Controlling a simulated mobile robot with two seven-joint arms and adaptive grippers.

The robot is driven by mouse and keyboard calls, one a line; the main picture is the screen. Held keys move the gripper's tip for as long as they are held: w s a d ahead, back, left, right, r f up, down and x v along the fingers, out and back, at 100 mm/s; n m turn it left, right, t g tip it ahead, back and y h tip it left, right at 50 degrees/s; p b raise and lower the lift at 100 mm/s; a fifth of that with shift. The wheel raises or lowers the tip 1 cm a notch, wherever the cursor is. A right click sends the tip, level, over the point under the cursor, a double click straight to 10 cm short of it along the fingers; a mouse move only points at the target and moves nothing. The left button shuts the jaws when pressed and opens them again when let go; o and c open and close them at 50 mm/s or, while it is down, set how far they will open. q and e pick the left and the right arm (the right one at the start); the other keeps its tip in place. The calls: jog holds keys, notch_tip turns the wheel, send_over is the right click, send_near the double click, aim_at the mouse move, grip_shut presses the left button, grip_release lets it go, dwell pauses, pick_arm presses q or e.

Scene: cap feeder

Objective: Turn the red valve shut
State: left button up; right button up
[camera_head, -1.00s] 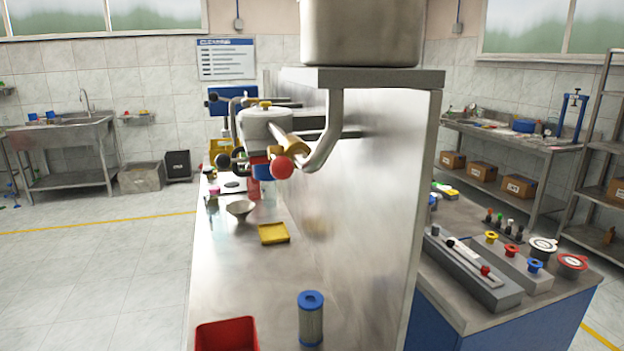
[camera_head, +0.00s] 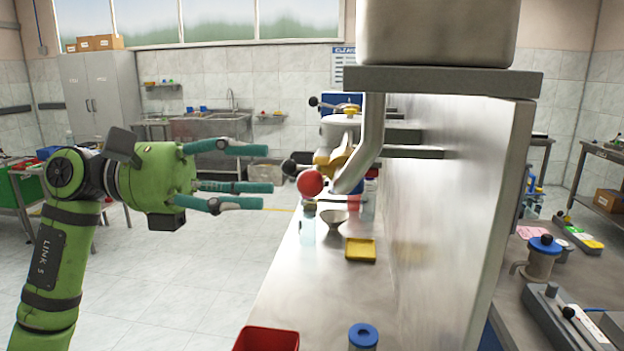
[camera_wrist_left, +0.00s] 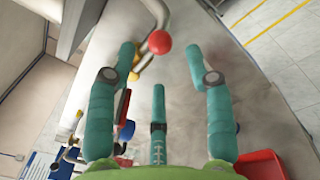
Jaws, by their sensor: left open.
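The red valve shows as a red ball knob (camera_head: 310,183) beside a yellow valve part (camera_head: 335,160), near the lower end of a bent metal pipe (camera_head: 372,140). My left gripper (camera_head: 262,180) has three teal fingers, spread open and empty, pointing right toward the red knob. A gap shows between the fingertips and the knob. In the left wrist view the red knob (camera_wrist_left: 159,42) lies ahead, between the two outer fingers of my gripper (camera_wrist_left: 160,62). The lever behind the knob is mostly hidden. My right gripper is not in view.
A metal hopper (camera_head: 437,30) sits above on a grey shelf (camera_head: 440,80), beside an upright metal panel (camera_head: 450,190).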

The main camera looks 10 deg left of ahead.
aim_at(298, 181)
pick_arm(q)
jog(key=d+p, duration=0.1)
jog(key=d, duration=0.4)
jog(key=shift+w+r+p, duration=0.15)
jog(key=shift+w+p, duration=0.05)
jog(key=shift+p, duration=0.2)
jog(key=shift+d, duration=0.5)
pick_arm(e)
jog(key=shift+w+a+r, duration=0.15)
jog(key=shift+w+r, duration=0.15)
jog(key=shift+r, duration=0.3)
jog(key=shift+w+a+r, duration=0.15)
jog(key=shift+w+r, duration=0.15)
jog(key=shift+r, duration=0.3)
pick_arm(q)
grip_shut()
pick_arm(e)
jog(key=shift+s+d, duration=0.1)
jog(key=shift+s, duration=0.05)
